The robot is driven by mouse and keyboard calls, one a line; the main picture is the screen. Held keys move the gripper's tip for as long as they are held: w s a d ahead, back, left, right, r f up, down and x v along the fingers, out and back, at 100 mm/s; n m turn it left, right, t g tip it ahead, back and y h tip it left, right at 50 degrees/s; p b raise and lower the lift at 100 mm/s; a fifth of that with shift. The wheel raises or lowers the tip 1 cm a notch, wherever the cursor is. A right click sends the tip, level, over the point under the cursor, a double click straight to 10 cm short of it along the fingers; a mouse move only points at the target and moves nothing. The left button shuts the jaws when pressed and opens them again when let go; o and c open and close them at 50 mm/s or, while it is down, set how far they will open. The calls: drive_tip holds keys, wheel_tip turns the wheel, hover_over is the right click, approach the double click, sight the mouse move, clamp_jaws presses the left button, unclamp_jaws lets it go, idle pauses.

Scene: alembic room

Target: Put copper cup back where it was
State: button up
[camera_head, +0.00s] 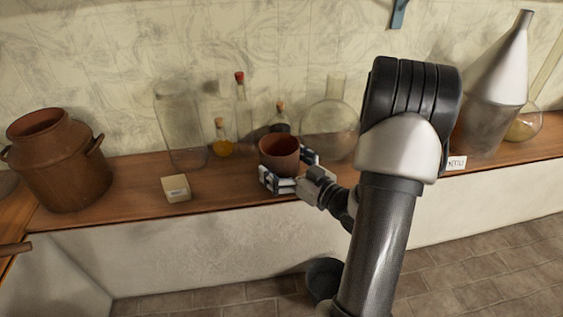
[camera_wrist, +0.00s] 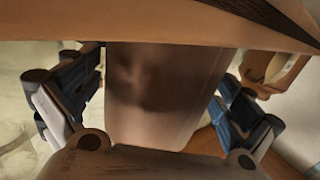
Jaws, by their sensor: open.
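The copper cup (camera_head: 279,153) is reddish-brown and upright at the wooden counter, near its front edge. My gripper (camera_head: 289,178) is around the cup from the front right, one finger on each side. In the wrist view the cup (camera_wrist: 165,95) fills the middle, between the two dark blue fingers of my gripper (camera_wrist: 160,105). The jaws are open, with a slight gap beside the cup on the right. The cup's base is partly hidden by the gripper, so I cannot tell exactly how it meets the counter.
A small pale box (camera_head: 176,189) sits left of the cup. A copper pot (camera_head: 60,165) stands far left, a metal alembic (camera_head: 487,95) right. The counter between box and pot is clear.

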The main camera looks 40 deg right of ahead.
drive_tip(key=shift+r, duration=0.15)
drive_tip(key=shift+s+r+p, duration=0.1)
drive_tip(key=shift+s+p, duration=0.1)
drive_tip(key=shift+p, duration=0.1)
drive_tip(key=s+p, duration=0.1)
drive_tip(key=s, duration=1)
drive_tip(key=shift+s+d, duration=0.25)
drive_tip(key=shift+s, duration=0.1)
